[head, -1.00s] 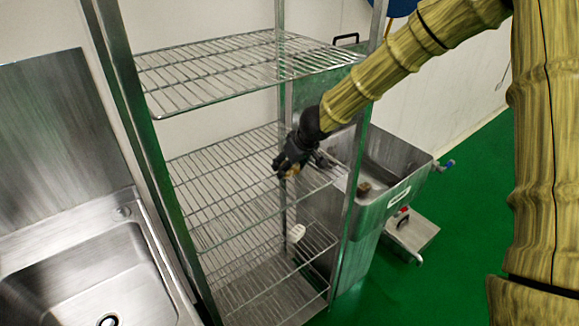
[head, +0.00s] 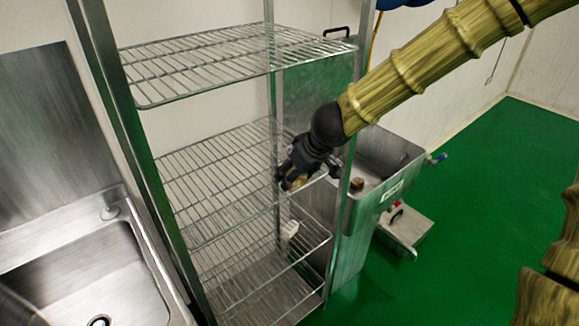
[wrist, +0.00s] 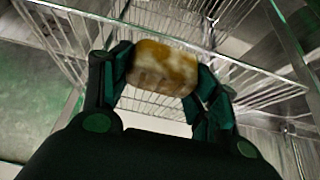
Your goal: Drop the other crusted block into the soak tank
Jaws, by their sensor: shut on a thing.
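My gripper (head: 292,180) is at the front edge of the wire rack's middle shelf, its black fingers shut on a crusted block (wrist: 163,67). In the wrist view the block is brown and whitish, held between both fingertips. In the head view only a small tan part of the block (head: 299,182) shows. The soak tank (head: 402,160) is a grey metal basin right of the rack, partly hidden by my arm and a rack post. Another brown block (head: 357,186) shows at the tank's near left side; I cannot tell what it rests on.
The wire rack (head: 215,62) has several shelves, and its posts stand between my gripper and the tank. A white object (head: 290,229) is near a lower shelf. A metal sink (head: 90,270) is at left. A low metal box (head: 408,226) stands beside the tank. Green floor at right is clear.

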